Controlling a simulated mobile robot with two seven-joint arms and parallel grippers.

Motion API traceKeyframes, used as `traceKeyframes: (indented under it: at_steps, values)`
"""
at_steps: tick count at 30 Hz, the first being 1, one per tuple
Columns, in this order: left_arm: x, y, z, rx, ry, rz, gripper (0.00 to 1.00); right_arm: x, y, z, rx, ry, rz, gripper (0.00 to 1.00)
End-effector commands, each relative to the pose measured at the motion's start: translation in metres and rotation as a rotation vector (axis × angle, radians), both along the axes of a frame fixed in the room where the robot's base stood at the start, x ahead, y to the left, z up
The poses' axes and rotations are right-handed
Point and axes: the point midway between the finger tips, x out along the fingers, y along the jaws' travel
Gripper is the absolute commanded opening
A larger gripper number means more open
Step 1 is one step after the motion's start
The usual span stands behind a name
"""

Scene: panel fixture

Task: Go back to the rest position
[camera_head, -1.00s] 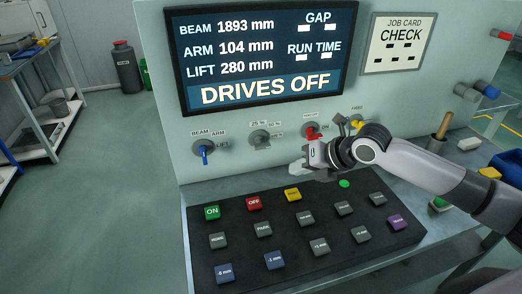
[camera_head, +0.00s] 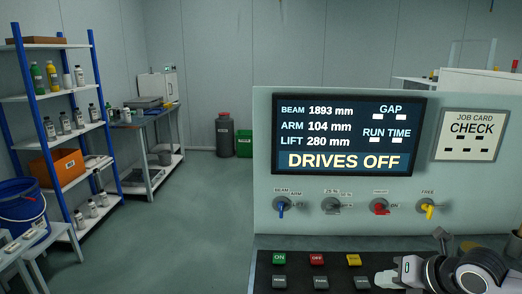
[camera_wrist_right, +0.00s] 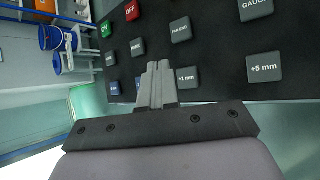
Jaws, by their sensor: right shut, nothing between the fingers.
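My right gripper (camera_head: 386,279) is at the bottom right of the head view, in front of the panel and over the right part of the black button board (camera_head: 300,262). In the right wrist view its fingers (camera_wrist_right: 157,82) are together, with nothing between them, and the button board (camera_wrist_right: 208,55) lies beyond them. The display (camera_head: 347,135) reads "DRIVES OFF", with beam 1893 mm, arm 104 mm and lift 280 mm. My left gripper is not in view.
The panel has a blue (camera_head: 283,205), a grey (camera_head: 331,205), a red (camera_head: 380,206) and a yellow knob (camera_head: 428,207). A job card (camera_head: 471,134) reads "CHECK". Shelves (camera_head: 60,122) and a bench (camera_head: 146,118) stand at left. The floor (camera_head: 185,215) between is clear.

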Motion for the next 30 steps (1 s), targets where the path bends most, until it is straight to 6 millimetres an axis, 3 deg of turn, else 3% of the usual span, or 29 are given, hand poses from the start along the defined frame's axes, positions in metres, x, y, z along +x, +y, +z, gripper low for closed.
traceKeyframes:
  at_steps: [1,6,15,22,30]
  values:
    - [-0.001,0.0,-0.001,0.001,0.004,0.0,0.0,-0.014,0.02,-0.016,0.051,0.059,-0.028,0.0]
    - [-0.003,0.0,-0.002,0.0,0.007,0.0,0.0,-0.051,0.059,-0.048,0.197,0.219,-0.187,0.0]
    - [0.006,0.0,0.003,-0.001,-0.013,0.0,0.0,-0.126,0.102,-0.086,0.507,0.514,-0.671,0.0]
    - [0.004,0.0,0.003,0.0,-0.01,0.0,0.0,-0.182,0.099,-0.102,0.763,0.695,-1.202,0.0]
    - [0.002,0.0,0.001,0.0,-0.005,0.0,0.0,-0.249,0.065,-0.115,1.021,0.758,-1.896,0.0]
